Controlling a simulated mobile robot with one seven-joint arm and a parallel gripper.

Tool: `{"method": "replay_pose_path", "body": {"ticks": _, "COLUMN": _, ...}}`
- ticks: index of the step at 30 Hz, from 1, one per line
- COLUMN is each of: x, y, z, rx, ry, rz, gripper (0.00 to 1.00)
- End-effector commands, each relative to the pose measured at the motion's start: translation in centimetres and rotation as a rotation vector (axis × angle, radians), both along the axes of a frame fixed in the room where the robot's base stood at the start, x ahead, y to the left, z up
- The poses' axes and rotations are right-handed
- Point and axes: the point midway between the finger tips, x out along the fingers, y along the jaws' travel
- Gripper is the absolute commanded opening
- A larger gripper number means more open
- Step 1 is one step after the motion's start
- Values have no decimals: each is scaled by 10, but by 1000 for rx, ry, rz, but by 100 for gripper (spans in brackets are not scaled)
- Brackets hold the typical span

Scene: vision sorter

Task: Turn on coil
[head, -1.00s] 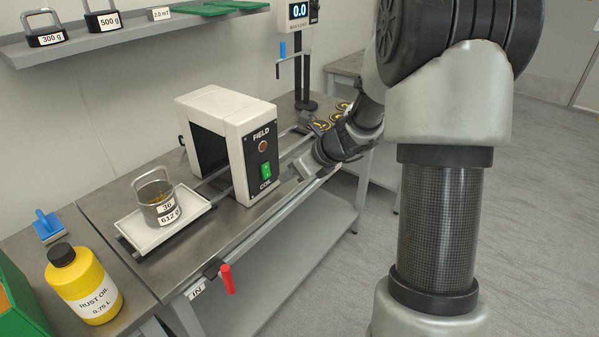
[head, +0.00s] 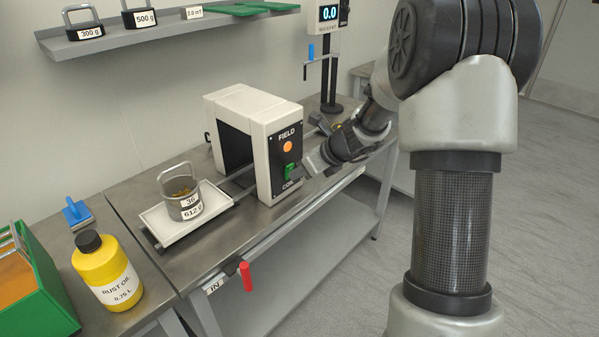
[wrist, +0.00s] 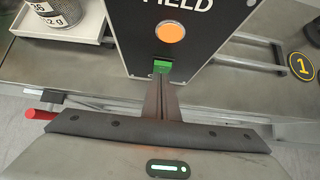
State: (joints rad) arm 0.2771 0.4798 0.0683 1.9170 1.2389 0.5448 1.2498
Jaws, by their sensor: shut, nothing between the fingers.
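The coil (head: 240,106) is a white, arch-shaped box on the bench with a black panel marked FIELD and COIL. Its round lamp (head: 287,147) glows orange, and it also shows in the wrist view (wrist: 170,33). The green rocker switch (head: 291,172) sits below the lamp. My gripper (head: 307,167) is at the panel from the right. In the wrist view my closed fingers (wrist: 162,80) reach the lower part of the green switch (wrist: 163,64) and appear to touch it. They partly hide it. Nothing is between the fingers.
A white tray (head: 158,229) holding a metal basket (head: 182,192) marked 36 and 612 g stands left of the coil on rails. A yellow oil bottle (head: 106,274) and green crate (head: 45,302) are nearer left. A display (head: 328,13) reads 0.0.

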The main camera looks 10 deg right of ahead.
Motion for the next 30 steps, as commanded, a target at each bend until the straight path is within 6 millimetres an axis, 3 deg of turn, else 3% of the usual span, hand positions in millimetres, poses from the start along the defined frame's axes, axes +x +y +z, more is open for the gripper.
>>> {"method": "replay_pose_path", "body": {"ticks": 12, "x": 2, "y": 3, "z": 19, "rx": 4, "ry": -7, "rz": 3, "gripper": 0}}
{"method": "replay_pose_path", "body": {"ticks": 25, "x": 2, "y": 2, "z": 20, "rx": 4, "ry": -7, "rz": 4, "gripper": 0}}
{"method": "replay_pose_path", "body": {"ticks": 30, "x": 0, "y": -7, "z": 22, "rx": 2, "ry": -5, "rz": 3, "gripper": 0}}
